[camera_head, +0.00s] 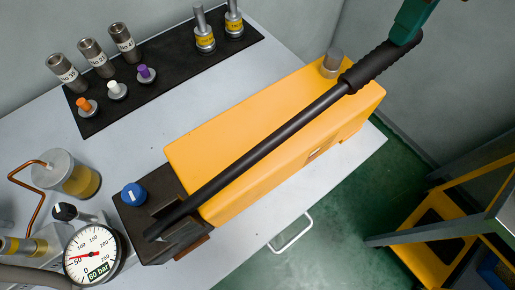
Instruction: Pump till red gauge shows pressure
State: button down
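The orange hand pump (240,150) lies across the bench, with a black block (150,225) at its lower left end. Its long black pump handle (275,140) runs from that block to a ribbed grip at the upper right. My teal gripper (408,24) is at the end of that grip, cut by the top edge, and appears shut on it; its fingertips are mostly hidden. The round white gauge (91,255) at the lower left has a red needle pointing left, a little above the 50 mark. Its green label reads 60 bar.
A blue knob (134,194) sits on the pump block. A black mat (165,70) holds several metal fittings and coloured plugs. An oil jar (70,175) with a copper pipe stands left. A yellow-and-grey frame (440,235) stands on the green floor at right.

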aim_at(395, 48)
jog(key=shift+w+d+f+b, duration=0.1)
jog(key=shift+d+f+b, duration=0.05)
jog(key=shift+f+b, duration=0.55)
jog(key=shift+w+d+f+b, duration=0.1)
jog(key=shift+f+b, duration=0.3)
jog(key=shift+f, duration=0.45)
jog(key=shift+w+d+f+b, duration=0.1)
jog(key=shift+d+f+b, duration=0.05)
jog(key=shift+f+b, duration=0.55)
jog(key=shift+f, duration=0.2)
jog(key=shift+d+f+b, duration=0.2)
jog(key=shift+f+b, duration=1.4)
jog(key=shift+f, duration=0.65)
